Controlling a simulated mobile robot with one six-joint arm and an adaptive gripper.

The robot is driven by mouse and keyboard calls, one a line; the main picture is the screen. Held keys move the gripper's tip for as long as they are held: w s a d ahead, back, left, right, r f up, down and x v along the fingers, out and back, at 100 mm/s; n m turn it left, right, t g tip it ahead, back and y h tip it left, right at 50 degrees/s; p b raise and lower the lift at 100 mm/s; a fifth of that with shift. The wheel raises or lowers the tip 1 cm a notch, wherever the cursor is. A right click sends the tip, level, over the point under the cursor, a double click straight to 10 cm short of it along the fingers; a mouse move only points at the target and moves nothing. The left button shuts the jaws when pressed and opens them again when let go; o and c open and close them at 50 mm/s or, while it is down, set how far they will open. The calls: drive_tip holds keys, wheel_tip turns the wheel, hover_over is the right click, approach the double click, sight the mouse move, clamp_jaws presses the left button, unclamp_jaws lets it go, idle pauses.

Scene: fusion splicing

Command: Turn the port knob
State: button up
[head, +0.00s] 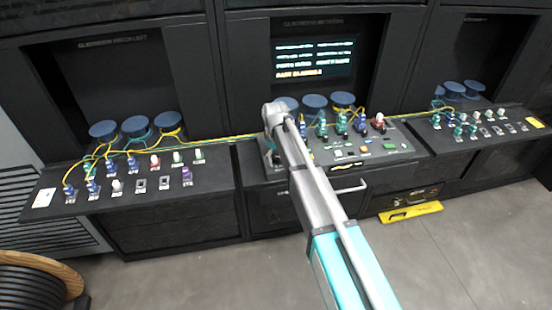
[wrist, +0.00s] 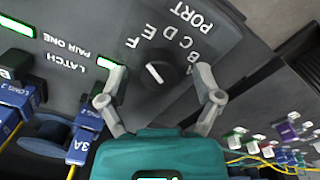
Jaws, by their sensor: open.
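The port knob (wrist: 158,74) is a dark round knob with a white mark. It sits on a grey panel (wrist: 215,50) printed PORT, with letters A to F in an arc beside it. I cannot tell which letter the mark points to. My gripper (wrist: 161,70) is open, with one finger on either side of the knob in the wrist view and a visible gap on both sides. Nothing is between the fingers except the knob behind them. In the head view my arm reaches to the left part of the centre console (head: 405,147), and hides the knob and fingers.
Blue plugs (wrist: 90,130) and lit green LATCH and PAIR ONE windows (wrist: 110,63) lie left of the fingers in the wrist view. The head view shows a lit screen (head: 314,59), a left shelf (head: 215,165) and right shelf (head: 500,150) with connectors, and yellow cables.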

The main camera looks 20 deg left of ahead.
drive_tip(key=c, duration=1.1)
drive_tip(key=shift+c, duration=0.2)
drive_tip(key=shift+m, duration=1.5)
drive_tip(key=o, duration=1.1)
drive_tip(key=shift+o, duration=0.2)
